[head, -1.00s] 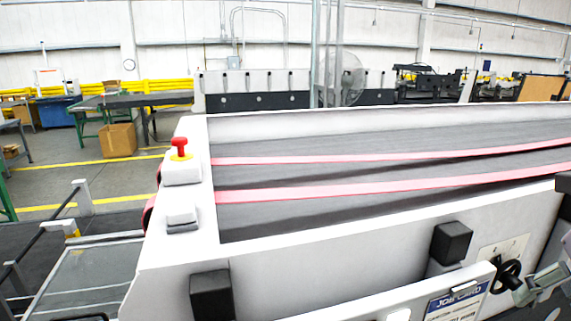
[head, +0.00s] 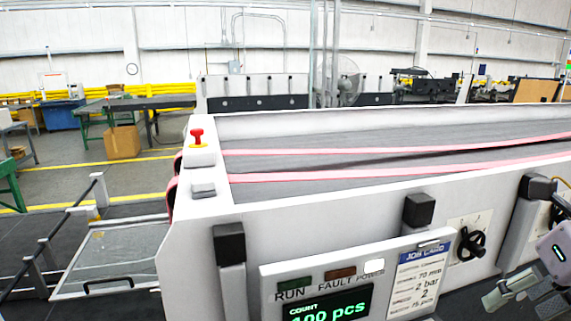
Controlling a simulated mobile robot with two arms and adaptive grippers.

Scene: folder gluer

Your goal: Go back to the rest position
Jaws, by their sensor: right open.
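My right gripper (head: 510,292) is at the lower right edge of the head view, partly cut off by the frame. It is open and empty, in front of the machine's white side wall. It is below and to the right of a black hand knob (head: 471,243) on a small plate, with a visible gap between them. My left gripper is out of view.
The folder gluer (head: 330,222) with pink belts (head: 330,176) fills the middle. A red emergency button (head: 197,137) stands on its left end. A control panel (head: 267,287) reads "100 pcs", with a job card (head: 420,270) beside it.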

